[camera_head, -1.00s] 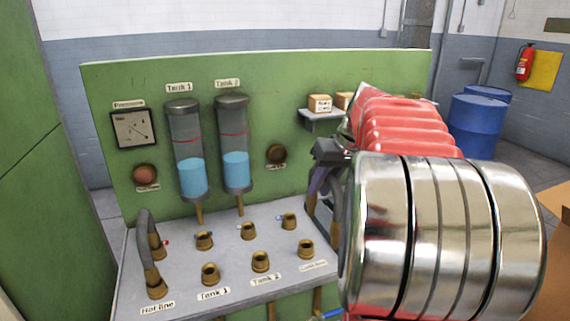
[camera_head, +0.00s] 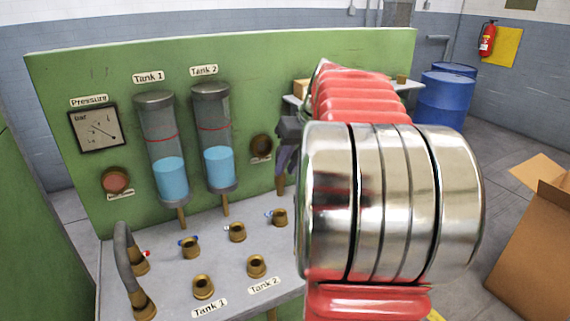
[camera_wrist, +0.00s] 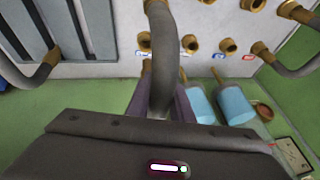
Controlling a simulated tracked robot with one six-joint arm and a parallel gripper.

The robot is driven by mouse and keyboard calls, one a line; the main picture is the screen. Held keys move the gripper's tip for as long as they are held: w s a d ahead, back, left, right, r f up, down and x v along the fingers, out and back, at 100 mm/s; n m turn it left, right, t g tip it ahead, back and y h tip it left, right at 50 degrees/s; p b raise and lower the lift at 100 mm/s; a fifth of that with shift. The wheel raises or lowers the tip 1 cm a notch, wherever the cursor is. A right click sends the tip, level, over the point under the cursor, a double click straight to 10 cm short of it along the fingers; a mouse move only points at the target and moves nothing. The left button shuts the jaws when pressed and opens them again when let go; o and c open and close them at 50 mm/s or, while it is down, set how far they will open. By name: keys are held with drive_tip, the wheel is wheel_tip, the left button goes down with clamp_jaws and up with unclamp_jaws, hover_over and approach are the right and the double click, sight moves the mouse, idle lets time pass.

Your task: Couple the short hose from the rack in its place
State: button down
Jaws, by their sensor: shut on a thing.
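My gripper (camera_wrist: 162,103) is shut on a grey hose (camera_wrist: 164,50), which runs up between its purple fingers in the wrist view. The hose's brass end shows at the top edge; its other end is hidden behind the gripper. In the head view my gripper (camera_head: 287,150) is partly seen left of my arm, in front of the green panel, and the hose is hidden. Brass sockets stand in two rows on the grey bench: back row (camera_head: 237,231), front row (camera_head: 256,265). A fitted grey hose (camera_head: 125,255) arches between two sockets at the left.
Another grey hose (camera_wrist: 28,72) with a brass end is at the left of the wrist view. Two tanks (camera_head: 168,150) and a pressure gauge (camera_head: 99,128) are on the panel. My arm covers the bench's right part. A cardboard box (camera_head: 540,240) stands at the right.

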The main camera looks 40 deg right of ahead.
drive_tip(key=shift+a, duration=0.1)
drive_tip(key=shift+f, duration=4.7)
idle(0.5)
drive_tip(key=c, duration=1.5)
unclamp_jaws()
drive_tip(key=v, duration=1.3)
drive_tip(key=shift+s+r, duration=0.15)
drive_tip(key=shift+r, duration=0.15)
drive_tip(key=shift+a, duration=0.1)
